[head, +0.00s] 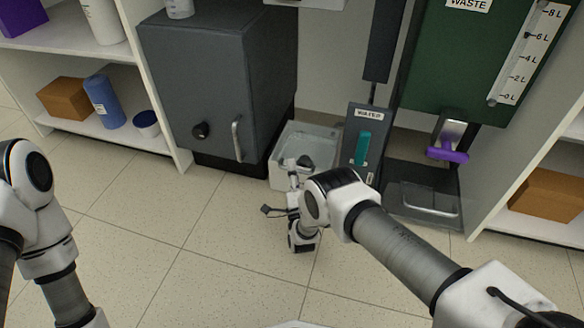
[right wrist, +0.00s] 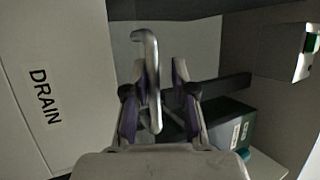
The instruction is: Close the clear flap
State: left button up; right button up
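A see-through panel with a silver U-shaped rim (head: 430,211), which looks like the clear flap, sits low in the dark bay below the green WASTE tank. It is tilted outward at the front; its hinge is not clear. My right gripper (head: 292,164) is by the pale basin, left of that panel. In the right wrist view its purple-padded fingers (right wrist: 158,95) are apart, with a bent metal bar (right wrist: 150,60) between them. A gap shows right of the bar; contact on the left cannot be told. My left gripper is out of view; only the left arm shows.
The pale basin (head: 283,183) stands between the dark cabinet (head: 205,90) and the WATER panel (head: 363,140). A purple-handled valve (head: 448,155) hangs under the WASTE tank (head: 455,60). Shelves flank both sides. The tiled floor in front is clear.

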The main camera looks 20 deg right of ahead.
jog(key=v, duration=0.7)
jog(key=shift+s, duration=0.1)
